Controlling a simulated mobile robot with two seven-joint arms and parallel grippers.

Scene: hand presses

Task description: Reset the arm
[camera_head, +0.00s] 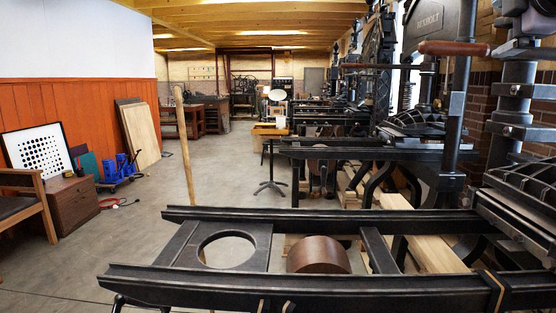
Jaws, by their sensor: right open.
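My right gripper (276,306) barely shows at the bottom edge of the head view, low in front of the near press rail. Only what look like its two small fingertips are visible, apart, with nothing seen between them. The rest of my right arm is out of the picture. My left gripper and left arm are not in view.
A black hand-press bed with long rails (330,286) spans the foreground, with a round wooden drum (318,254) between them. More presses (345,152) line the right side. A wooden pole (185,145) stands behind the bed. The concrete floor (120,245) at left is mostly clear.

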